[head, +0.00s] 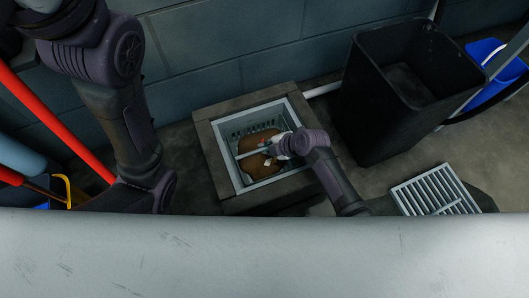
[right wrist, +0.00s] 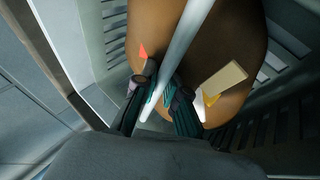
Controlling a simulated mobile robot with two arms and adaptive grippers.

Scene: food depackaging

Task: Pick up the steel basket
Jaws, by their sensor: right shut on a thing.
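The steel basket (head: 236,129) sits in a square floor drain (head: 207,141) in the head view. It has slotted grey walls, brown matter (head: 257,167) inside, and a thin bar (head: 249,153) across its top. My right gripper (head: 272,151) is over the basket's middle. In the right wrist view the fingers (right wrist: 162,103) are closed around the pale bar (right wrist: 187,35), with the slotted basket wall (right wrist: 260,125) beyond. Small scraps lie on the brown matter. My left arm comes in at the left, but its gripper is hidden.
A black bin (head: 365,110) stands to the right of the drain, with a blue bucket (head: 488,58) farther right. A metal floor grate (head: 436,191) lies at the right. A red pole (head: 55,125) leans at the left. A pale surface (head: 260,255) spans the bottom of the head view.

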